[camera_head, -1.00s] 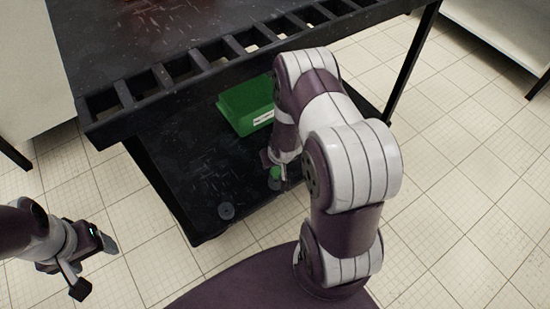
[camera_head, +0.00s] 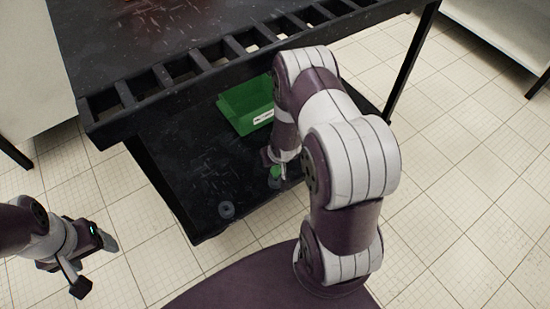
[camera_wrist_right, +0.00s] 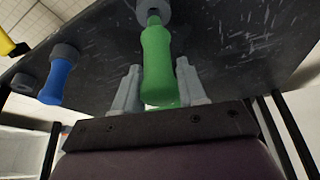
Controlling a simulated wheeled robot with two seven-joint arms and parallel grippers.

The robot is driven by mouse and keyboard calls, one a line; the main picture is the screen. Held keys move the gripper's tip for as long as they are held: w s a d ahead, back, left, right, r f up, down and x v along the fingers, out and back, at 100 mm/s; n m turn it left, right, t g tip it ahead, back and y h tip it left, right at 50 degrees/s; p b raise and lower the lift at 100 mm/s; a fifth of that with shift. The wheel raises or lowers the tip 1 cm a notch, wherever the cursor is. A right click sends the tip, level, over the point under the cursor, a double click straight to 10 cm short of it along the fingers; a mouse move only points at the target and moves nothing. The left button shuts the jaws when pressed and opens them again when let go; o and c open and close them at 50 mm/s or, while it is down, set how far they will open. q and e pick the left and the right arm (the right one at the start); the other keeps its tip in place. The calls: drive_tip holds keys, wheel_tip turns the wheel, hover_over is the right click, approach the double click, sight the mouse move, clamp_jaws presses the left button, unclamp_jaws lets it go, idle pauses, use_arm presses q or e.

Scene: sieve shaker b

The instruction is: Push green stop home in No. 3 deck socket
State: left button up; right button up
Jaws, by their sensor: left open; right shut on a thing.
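The green stop (camera_wrist_right: 157,65) is between the fingers of my right gripper (camera_wrist_right: 158,80), which is shut on it. Its narrow far end meets a grey round socket (camera_wrist_right: 140,10) on the dark deck; I cannot tell how deep it sits. In the head view the green stop (camera_head: 276,171) shows small beside my right gripper (camera_head: 279,170), partly hidden by the arm. A blue stop (camera_wrist_right: 57,80) stands at a second grey socket (camera_wrist_right: 64,52) to the left in the wrist view. My left gripper (camera_head: 94,266) is open and empty, off the deck's left side.
A green bin (camera_head: 246,108) with a white label stands further back on the lower deck (camera_head: 190,165). The slotted upper shelf (camera_head: 200,70) overhangs it. A yellow thing (camera_wrist_right: 10,44) is at the left edge of the wrist view, beside another grey socket (camera_wrist_right: 23,83).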

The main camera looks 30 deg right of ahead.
sight(275, 167)
drive_tip(key=shift+p, duration=0.4)
idle(0.4)
drive_tip(key=shift+f+b, duration=1.45)
drive_tip(key=shift+f, duration=0.6)
drive_tip(key=o, duration=1.2)
drive_tip(key=p+v, duration=0.7)
drive_tip(key=v, duration=0.5)
drive_tip(key=shift+s+r+p, duration=0.1)
drive_tip(key=shift+r+p, duration=0.2)
drive_tip(key=shift+p, duration=0.1)
